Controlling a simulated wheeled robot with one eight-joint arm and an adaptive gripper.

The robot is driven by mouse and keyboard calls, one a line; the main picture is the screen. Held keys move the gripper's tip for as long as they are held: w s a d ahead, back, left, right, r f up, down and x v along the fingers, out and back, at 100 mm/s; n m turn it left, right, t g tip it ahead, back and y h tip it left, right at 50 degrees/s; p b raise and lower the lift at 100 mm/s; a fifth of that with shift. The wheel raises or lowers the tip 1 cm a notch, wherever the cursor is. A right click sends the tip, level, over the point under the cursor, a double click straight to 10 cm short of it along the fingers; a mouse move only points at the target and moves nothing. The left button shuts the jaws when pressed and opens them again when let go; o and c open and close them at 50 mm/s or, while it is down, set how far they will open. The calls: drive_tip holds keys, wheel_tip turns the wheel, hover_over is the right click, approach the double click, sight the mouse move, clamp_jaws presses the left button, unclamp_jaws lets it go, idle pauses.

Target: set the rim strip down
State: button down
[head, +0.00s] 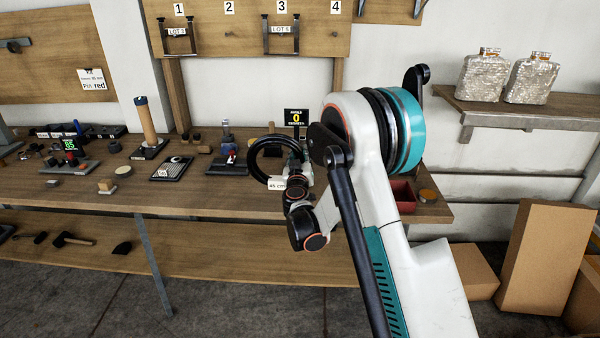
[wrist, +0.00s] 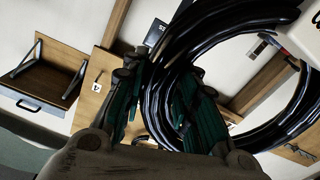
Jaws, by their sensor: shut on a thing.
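The rim strip is a coiled black ring (head: 254,160) above or at the back part of the bench in the head view, with a white 45 cm tag (head: 277,184) by its lower edge. In the wrist view the glossy black coil (wrist: 238,18) runs between the teal fingers of my gripper (wrist: 160,105), which is shut on it. The coil stands roughly upright. My arm hides most of the gripper in the head view. I cannot tell whether the coil's lower edge touches the bench.
The wooden bench (head: 215,205) holds a small black display reading 0 (head: 296,117), a clamp-like tool (head: 228,155), a dark perforated pad (head: 171,168) and a post with a wooden handle (head: 146,122). A red bin (head: 403,195) sits right of my arm. Cardboard boxes (head: 545,258) stand at right.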

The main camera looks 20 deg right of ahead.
drive_tip(key=shift+f+b, duration=0.8)
drive_tip(key=shift+f, duration=1.45)
drive_tip(key=c, duration=1.3)
unclamp_jaws()
